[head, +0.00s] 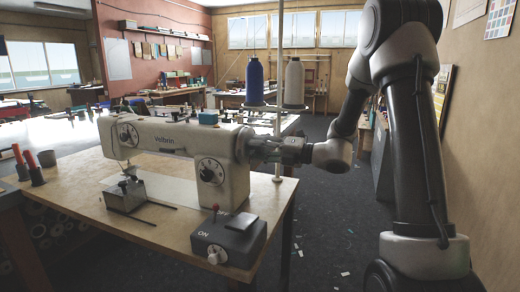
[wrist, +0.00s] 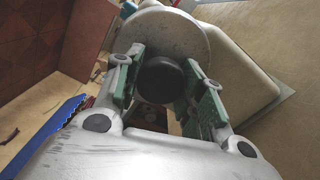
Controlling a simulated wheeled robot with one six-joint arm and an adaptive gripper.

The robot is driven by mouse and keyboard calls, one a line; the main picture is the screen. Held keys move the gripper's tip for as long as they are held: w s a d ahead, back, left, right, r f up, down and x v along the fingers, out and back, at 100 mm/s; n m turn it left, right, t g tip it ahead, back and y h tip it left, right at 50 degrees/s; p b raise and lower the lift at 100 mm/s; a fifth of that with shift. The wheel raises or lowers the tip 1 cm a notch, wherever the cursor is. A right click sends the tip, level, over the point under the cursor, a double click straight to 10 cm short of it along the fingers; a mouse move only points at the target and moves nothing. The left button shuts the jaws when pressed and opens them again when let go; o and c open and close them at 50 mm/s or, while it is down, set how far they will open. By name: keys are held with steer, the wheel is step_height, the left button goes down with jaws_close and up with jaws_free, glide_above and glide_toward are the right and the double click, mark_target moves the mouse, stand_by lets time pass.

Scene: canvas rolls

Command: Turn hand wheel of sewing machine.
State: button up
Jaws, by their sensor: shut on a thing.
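The white sewing machine (head: 165,138), lettered "Velbrin", stands on a wooden table. Its hand wheel is at the right end of the machine, largely hidden by my gripper in the head view. In the wrist view the hand wheel (wrist: 165,28) is a pale round disc with a dark round hub (wrist: 160,80) facing me. My gripper (head: 262,149) reaches in from the right, level with the wheel. In the wrist view its two green-padded fingers (wrist: 163,78) stand on either side of the dark hub, closed on the wheel; the exact contact is partly hidden.
A dark control box (head: 230,238) with a red-topped lever and an "ON" mark sits at the table's front right. Blue (head: 255,82) and cream (head: 294,84) thread cones stand behind the machine. Orange-handled tools (head: 30,165) stand at left.

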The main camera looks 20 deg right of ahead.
steer(key=o, duration=1)
steer(key=shift+o, duration=0.2)
steer(key=v, duration=1.2)
